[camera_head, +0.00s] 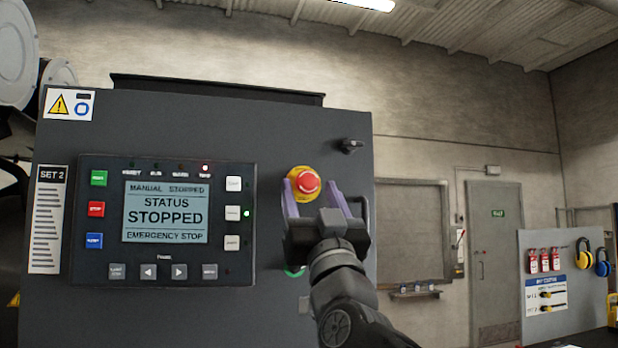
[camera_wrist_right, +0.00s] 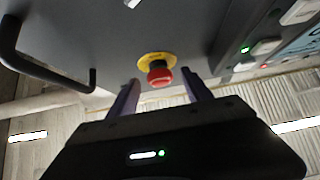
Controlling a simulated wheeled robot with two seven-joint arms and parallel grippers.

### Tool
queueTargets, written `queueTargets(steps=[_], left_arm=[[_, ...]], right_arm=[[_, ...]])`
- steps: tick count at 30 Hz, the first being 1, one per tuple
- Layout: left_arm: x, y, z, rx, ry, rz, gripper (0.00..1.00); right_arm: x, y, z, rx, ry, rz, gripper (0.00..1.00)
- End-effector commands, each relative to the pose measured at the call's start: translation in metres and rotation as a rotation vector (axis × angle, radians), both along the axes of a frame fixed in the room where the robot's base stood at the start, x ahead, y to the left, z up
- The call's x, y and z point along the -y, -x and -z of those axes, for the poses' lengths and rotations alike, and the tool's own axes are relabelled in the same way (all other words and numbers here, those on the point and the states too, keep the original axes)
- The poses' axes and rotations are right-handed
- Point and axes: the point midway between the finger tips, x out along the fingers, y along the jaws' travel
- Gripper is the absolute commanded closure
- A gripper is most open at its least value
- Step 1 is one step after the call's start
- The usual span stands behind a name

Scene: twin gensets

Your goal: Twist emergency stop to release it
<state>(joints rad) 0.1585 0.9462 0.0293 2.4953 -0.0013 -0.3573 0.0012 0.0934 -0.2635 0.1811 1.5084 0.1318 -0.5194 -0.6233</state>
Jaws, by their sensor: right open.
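The emergency stop is a red mushroom button (camera_head: 307,182) on a yellow round base (camera_head: 297,191), on the dark grey genset panel (camera_head: 300,130). In the right wrist view the red button (camera_wrist_right: 160,76) lies ahead, between the lines of the two fingers. My right gripper (camera_head: 315,195) is open, its purple fingers pointing at the button from below and in front. In the wrist view the fingers (camera_wrist_right: 160,92) stand on either side with a gap to the button; no contact shows. The screen (camera_head: 166,212) reads "STATUS STOPPED" and "EMERGENCY STOP". My left gripper is out of view.
A black panel handle (camera_wrist_right: 45,65) curves out at the left in the wrist view. A black latch (camera_head: 350,146) sits right of the button. Control keys surround the screen at left. A grey door (camera_head: 495,260) and a board with ear defenders (camera_head: 585,253) stand farther right.

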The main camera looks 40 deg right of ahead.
Motion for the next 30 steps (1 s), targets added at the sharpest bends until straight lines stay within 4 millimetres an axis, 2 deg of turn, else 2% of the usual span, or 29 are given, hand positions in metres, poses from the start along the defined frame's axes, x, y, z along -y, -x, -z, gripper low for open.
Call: queueTargets(steps=[3, 13, 30], left_arm=[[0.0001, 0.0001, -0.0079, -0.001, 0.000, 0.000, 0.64], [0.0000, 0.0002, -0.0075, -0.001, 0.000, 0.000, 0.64], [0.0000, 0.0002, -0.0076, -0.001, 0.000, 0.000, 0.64]], right_arm=[[0.0030, -0.0079, -0.0102, 0.001, 0.000, 0.001, 0.42], [0.0038, -0.0104, -0.0107, 0.000, -0.001, 0.001, 0.42], [0.0039, -0.0102, -0.0107, 0.000, -0.001, 0.001, 0.88]])
